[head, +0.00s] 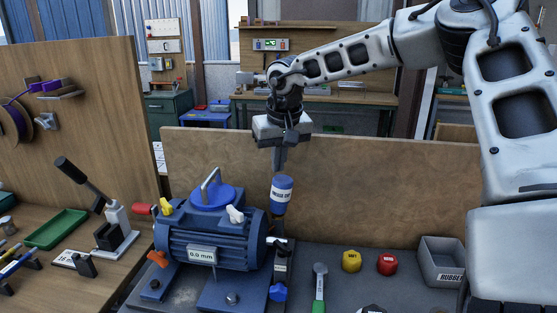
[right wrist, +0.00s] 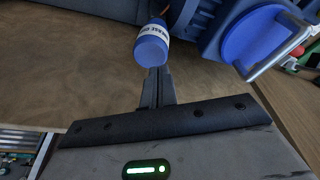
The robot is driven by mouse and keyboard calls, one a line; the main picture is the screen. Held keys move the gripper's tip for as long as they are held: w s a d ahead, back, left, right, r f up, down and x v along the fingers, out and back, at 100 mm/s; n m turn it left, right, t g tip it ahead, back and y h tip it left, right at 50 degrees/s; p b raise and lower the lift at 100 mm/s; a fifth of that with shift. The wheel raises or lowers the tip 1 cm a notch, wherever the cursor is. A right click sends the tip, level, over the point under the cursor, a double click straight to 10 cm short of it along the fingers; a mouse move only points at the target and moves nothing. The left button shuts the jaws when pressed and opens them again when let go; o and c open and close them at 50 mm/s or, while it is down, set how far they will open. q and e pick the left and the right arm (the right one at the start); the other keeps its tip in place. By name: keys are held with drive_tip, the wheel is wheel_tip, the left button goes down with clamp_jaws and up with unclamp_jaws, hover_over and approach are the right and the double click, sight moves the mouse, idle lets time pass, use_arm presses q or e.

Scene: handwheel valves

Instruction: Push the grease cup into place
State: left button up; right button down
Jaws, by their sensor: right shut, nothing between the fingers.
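The grease cup (head: 282,190) is a blue cup with a white lettered band. It stands upright at the right end of the blue motor (head: 210,238). My right gripper (head: 278,168) points down just above and behind the cup, with its fingers shut and empty. In the right wrist view the cup (right wrist: 152,45) is just beyond the fingertips (right wrist: 158,72); I cannot tell whether they touch. The cup's lower end and its seat are partly hidden in the head view. My left gripper is not in view.
A wooden panel (head: 380,190) stands behind the motor. Yellow (head: 351,261) and red (head: 387,264) caps, a green-handled tool (head: 319,285) and a grey bin (head: 441,262) are to the right. A lever press (head: 105,215) and green tray (head: 57,229) are to the left.

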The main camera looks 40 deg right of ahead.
sight(279, 179)
drive_tip(key=shift+f, duration=0.15)
drive_tip(key=shift+s+f+b, duration=0.1)
drive_tip(key=shift+f+b, duration=0.85)
drive_tip(key=shift+f, duration=0.2)
drive_tip(key=shift+f, duration=0.4)
drive_tip(key=shift+s, duration=0.1)
drive_tip(key=shift+r+p, duration=0.35)
drive_tip(key=shift+r, duration=0.25)
drive_tip(key=shift+w+d+p+v, duration=0.1)
drive_tip(key=shift+w+p+v, duration=0.1)
drive_tip(key=shift+p+v, duration=0.55)
drive_tip(key=shift+w+d+p+v, duration=0.1)
drive_tip(key=shift+w+p+v, duration=0.1)
drive_tip(key=shift+p+v, duration=0.55)
drive_tip(key=shift+w+p+v, duration=0.2)
drive_tip(key=shift+p+v, duration=0.15)
drive_tip(key=shift+v, duration=0.7)
